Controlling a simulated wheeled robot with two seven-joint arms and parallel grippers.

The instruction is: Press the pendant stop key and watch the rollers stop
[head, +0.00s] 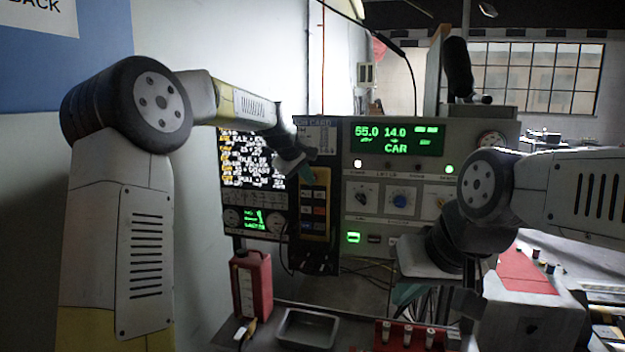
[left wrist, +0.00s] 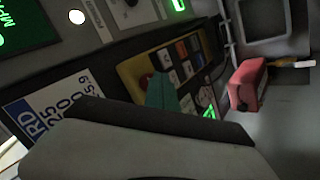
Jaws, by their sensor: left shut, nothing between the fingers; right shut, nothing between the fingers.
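The yellow pendant (head: 315,178) hangs upright on the console front, with several dark, blue and orange-red keys. It also shows in the left wrist view (left wrist: 133,73), with its keys right of the fingers. My left gripper (head: 304,170) is shut and empty at the pendant's upper part. Its teal fingertips (left wrist: 163,93) overlap the pendant's face in the left wrist view; I cannot tell whether they touch a key. My right gripper (head: 404,293) is shut and empty, low in front of the console, partly hidden by its own wrist. I cannot make out the rollers.
A red can (head: 251,285) and a grey tray (head: 306,328) stand below the pendant. A red rack (head: 405,335) is at the front. A dark text screen (head: 250,160) is left of the pendant.

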